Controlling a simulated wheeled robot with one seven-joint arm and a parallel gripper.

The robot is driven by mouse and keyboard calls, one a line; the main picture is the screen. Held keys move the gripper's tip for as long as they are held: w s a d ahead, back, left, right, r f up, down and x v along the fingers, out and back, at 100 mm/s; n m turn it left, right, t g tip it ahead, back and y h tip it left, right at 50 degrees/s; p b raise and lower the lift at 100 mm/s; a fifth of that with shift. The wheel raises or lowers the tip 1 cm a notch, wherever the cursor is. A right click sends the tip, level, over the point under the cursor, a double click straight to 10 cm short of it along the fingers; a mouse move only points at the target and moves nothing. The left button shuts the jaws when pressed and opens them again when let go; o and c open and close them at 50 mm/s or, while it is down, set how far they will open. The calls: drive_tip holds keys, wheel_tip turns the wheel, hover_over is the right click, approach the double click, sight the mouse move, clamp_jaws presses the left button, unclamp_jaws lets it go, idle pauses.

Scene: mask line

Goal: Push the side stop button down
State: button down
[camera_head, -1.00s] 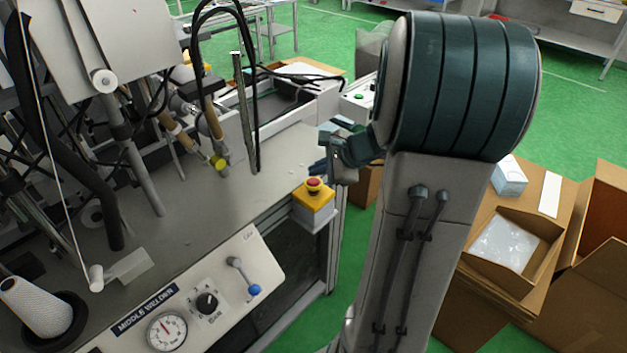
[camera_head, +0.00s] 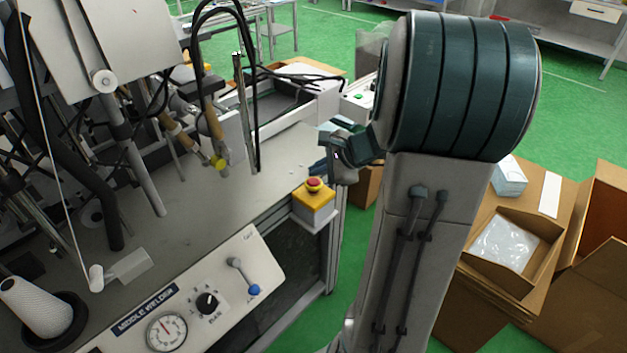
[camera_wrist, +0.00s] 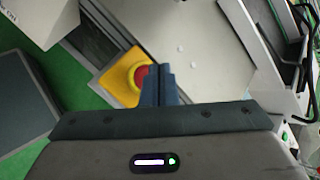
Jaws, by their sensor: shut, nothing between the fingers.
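The side stop button (camera_head: 314,185) is a red mushroom head on a yellow box (camera_head: 313,198), fixed at the right end of the machine table. In the wrist view the red button (camera_wrist: 141,76) lies just left of my fingertips, on its yellow box (camera_wrist: 118,80). My gripper (camera_wrist: 160,70) is shut and empty, its two dark fingers side by side. The fingers cover the button's right edge in that view; I cannot tell whether they touch it. In the head view my gripper (camera_head: 320,165) is just above and behind the button, partly hidden by my arm.
The machine table (camera_head: 215,205) carries a front panel (camera_head: 195,300) with a gauge, knob and blue-tipped lever. Cables (camera_head: 255,100) and a metal post rise behind the button. Open cardboard boxes (camera_head: 510,245) stand at right. Green floor is free between table and boxes.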

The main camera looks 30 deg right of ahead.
sight(318, 182)
drive_tip(key=shift+f, duration=0.1)
drive_tip(key=shift+f+b, duration=0.3)
drive_tip(key=shift+b, duration=0.2)
drive_tip(key=shift+f+b, duration=0.4)
idle(0.7)
drive_tip(key=shift+r, duration=0.1)
drive_tip(key=shift+r+p, duration=0.65)
drive_tip(key=shift+r, duration=0.1)
wheel_tip(318, 182, up, 5)
drive_tip(key=p, duration=0.4)
idle(0.4)
